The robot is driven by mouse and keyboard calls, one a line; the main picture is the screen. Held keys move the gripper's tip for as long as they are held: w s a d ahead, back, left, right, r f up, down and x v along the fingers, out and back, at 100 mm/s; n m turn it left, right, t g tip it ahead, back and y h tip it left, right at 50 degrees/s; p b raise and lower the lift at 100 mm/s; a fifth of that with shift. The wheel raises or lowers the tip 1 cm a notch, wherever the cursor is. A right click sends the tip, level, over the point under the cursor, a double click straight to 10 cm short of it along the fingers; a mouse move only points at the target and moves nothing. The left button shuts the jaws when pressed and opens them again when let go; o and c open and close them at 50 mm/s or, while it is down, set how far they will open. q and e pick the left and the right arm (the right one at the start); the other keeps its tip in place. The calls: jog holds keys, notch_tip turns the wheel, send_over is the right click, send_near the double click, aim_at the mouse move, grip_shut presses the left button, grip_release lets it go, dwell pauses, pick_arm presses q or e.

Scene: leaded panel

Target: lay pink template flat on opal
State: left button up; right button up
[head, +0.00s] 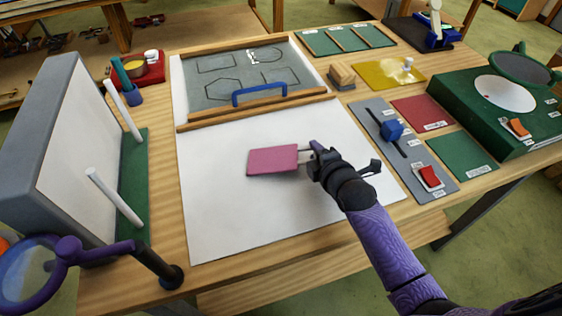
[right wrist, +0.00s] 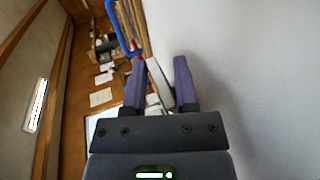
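The pink template (head: 272,160) is a flat rectangular plate near the middle of the large white sheet (head: 225,220), which may be the opal. My right gripper (head: 312,153) is at the template's right end, its fingers around a pale tab there. In the right wrist view the fingers (right wrist: 158,85) stand on either side of a thin pale strip. The template looks close to the sheet; I cannot tell whether it touches. My left gripper is not in view.
Behind the sheet is a grey board (head: 240,75) with drawn shapes and a blue handle (head: 260,93). White rods (head: 115,197) and a magnifier (head: 35,270) stand left. A grey switch panel (head: 405,150) and a green machine (head: 500,105) are right. The sheet's front is clear.

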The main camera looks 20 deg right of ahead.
jog(key=p+v, duration=0.7)
jog(key=shift+s+r, duration=0.3)
jog(key=shift+s, duration=0.25)
jog(key=shift+f, duration=0.15)
